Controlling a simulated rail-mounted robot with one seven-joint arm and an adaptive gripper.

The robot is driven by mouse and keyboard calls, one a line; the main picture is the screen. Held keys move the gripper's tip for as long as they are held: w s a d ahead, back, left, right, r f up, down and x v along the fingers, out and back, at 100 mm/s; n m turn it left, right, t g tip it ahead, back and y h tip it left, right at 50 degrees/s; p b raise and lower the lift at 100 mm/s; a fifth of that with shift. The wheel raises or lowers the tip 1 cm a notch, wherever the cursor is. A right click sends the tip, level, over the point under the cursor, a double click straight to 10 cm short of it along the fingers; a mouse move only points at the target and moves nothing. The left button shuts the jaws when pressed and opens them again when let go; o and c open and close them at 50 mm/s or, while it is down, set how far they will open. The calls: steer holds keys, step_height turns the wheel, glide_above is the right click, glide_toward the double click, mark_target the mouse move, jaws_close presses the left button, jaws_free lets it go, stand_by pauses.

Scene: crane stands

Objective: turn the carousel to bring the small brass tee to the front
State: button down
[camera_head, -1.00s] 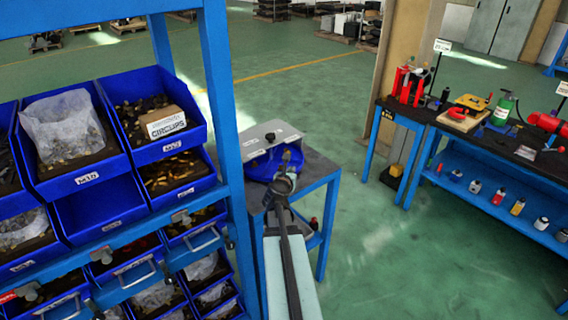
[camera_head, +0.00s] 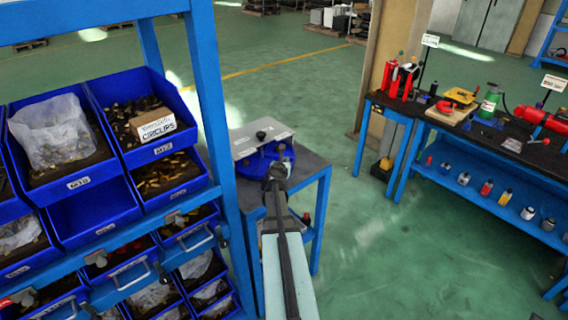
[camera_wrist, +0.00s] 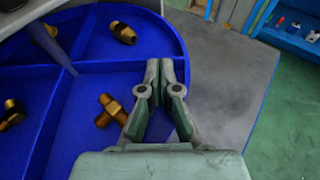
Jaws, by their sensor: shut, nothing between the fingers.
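The blue carousel (camera_head: 285,153) sits on a small table, partly under a grey cover plate (camera_head: 248,143) with a dark knob. In the wrist view the blue tray (camera_wrist: 95,85) has divider walls and brass fittings in its compartments. A tee-shaped brass fitting (camera_wrist: 108,111) lies in the compartment left of my gripper (camera_wrist: 160,62). A straight brass fitting (camera_wrist: 122,32) lies beyond the divider. More brass pieces (camera_wrist: 12,115) show at left, partly cut off. My gripper is shut and empty, its tips over the tray near a divider and the rim; I cannot tell whether they touch.
A blue rack with bins (camera_head: 155,180) stands close on the left, its post beside the table. A tool bench (camera_head: 470,130) stands to the right. Green floor (camera_head: 370,240) between them is clear.

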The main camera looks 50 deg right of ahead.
steer(key=shift+w+d+p, duration=0.15)
steer(key=shift+d+p, duration=0.25)
steer(key=shift+d, duration=0.35)
steer(key=shift+a, duration=0.1)
